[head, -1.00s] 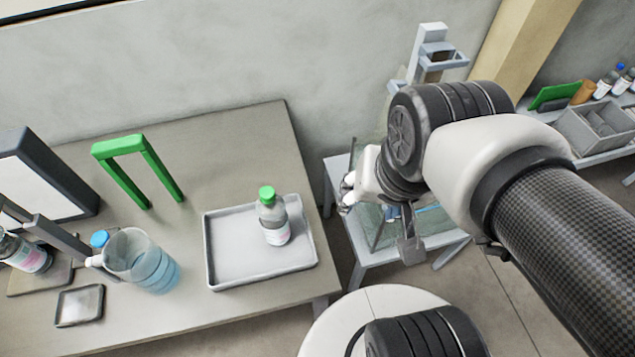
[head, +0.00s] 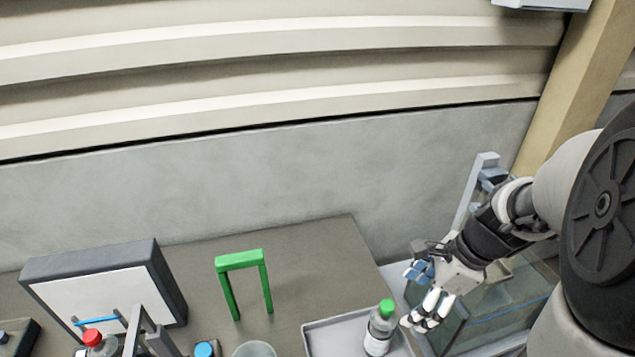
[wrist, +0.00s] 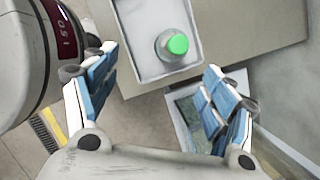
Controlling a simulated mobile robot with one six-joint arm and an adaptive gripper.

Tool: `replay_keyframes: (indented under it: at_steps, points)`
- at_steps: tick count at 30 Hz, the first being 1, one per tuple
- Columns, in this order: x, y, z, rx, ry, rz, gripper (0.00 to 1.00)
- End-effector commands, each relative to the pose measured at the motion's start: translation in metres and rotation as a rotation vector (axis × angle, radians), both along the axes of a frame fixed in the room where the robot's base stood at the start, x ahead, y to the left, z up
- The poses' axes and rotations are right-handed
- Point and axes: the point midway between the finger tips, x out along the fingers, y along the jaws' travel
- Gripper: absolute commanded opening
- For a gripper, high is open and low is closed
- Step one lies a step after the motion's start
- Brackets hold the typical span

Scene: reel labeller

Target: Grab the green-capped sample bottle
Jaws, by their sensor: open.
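The green-capped sample bottle (head: 380,328) stands upright in a shallow grey tray (head: 330,336) near the table's right edge. It is clear with a white label. In the wrist view the bottle (wrist: 172,45) is seen from above, in the tray (wrist: 130,72), beyond and between my finger pads. My gripper (head: 418,298) is in the head view just right of the bottle and appears apart from it. In the wrist view its blue-padded fingers (wrist: 158,90) are spread wide with nothing between them. The tray's front is cut off in the head view.
A green arch-shaped frame (head: 243,262) stands left of the tray. A glass tank (head: 500,310) is right of the table.

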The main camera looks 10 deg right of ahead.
Motion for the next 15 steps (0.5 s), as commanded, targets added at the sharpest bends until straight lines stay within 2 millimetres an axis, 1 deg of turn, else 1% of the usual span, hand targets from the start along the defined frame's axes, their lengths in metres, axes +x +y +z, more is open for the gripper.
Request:
replay_keyframes:
  at_steps: [1,4,6,8,15]
  points:
    - [0.003,-0.006,0.015,0.022,-0.002,-0.034,0.77]
    - [0.008,-0.012,0.022,0.051,-0.008,-0.072,0.77]
    - [0.010,-0.012,0.020,0.062,-0.010,-0.085,0.77]
    - [0.012,-0.011,0.013,0.065,-0.010,-0.087,0.77]
    - [0.023,0.006,-0.037,0.066,-0.008,-0.085,0.77]
